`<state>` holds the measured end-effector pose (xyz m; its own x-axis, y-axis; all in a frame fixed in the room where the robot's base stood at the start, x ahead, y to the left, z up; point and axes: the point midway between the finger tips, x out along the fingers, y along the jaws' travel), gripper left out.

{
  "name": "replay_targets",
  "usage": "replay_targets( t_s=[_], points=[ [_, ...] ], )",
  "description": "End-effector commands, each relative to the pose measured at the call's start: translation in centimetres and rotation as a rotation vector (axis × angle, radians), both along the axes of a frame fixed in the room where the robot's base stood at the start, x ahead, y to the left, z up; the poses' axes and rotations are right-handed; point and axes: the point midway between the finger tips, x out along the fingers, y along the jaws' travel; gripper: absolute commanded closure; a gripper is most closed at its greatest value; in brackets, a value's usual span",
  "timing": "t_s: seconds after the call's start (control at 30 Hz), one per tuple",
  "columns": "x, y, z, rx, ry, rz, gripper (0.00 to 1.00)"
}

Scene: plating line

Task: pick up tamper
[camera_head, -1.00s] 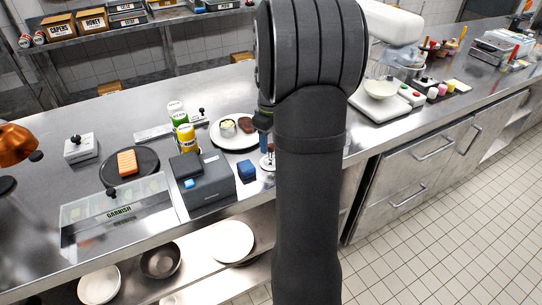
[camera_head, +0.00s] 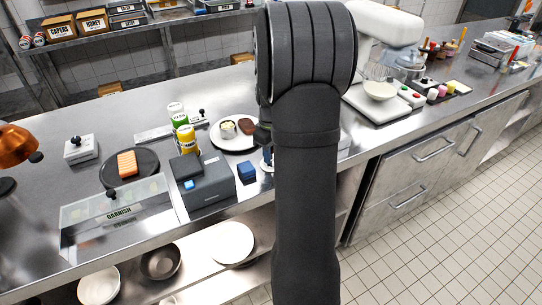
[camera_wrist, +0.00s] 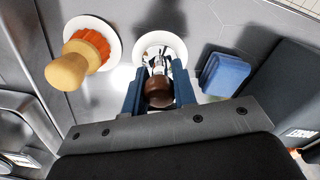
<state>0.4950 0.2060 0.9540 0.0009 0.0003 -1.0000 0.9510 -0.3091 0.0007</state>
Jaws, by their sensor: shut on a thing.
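The tamper (camera_wrist: 159,92), with a round dark brown knob and shiny metal below it, is in the wrist view. My gripper (camera_wrist: 157,76) has its two blue fingers closed on either side of it, just under the knob. The metal part lies over a white round saucer (camera_wrist: 149,38); I cannot tell whether it touches the saucer. In the head view my arm hides the tamper and most of the gripper.
A tan-handled orange tool (camera_wrist: 75,66) stands on another white saucer (camera_wrist: 105,28) to the left. A blue block (camera_wrist: 225,74) sits close on the right, beside a dark grey box (camera_wrist: 282,88). In the head view, the plate with food (camera_head: 233,143) lies behind the box.

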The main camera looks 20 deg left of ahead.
Motion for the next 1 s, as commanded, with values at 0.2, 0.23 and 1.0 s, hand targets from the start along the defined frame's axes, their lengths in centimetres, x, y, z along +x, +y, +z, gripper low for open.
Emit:
replay_targets(
  t_s=[0.2,0.23,1.0],
  points=[
    [0.0,0.0,0.7,0.000,-0.002,0.000,0.98],
    [0.0,0.0,0.9,0.001,-0.003,0.000,0.98],
    [-1.5,-10.7,10.5,0.001,-0.001,-0.003,0.98]
  ],
)
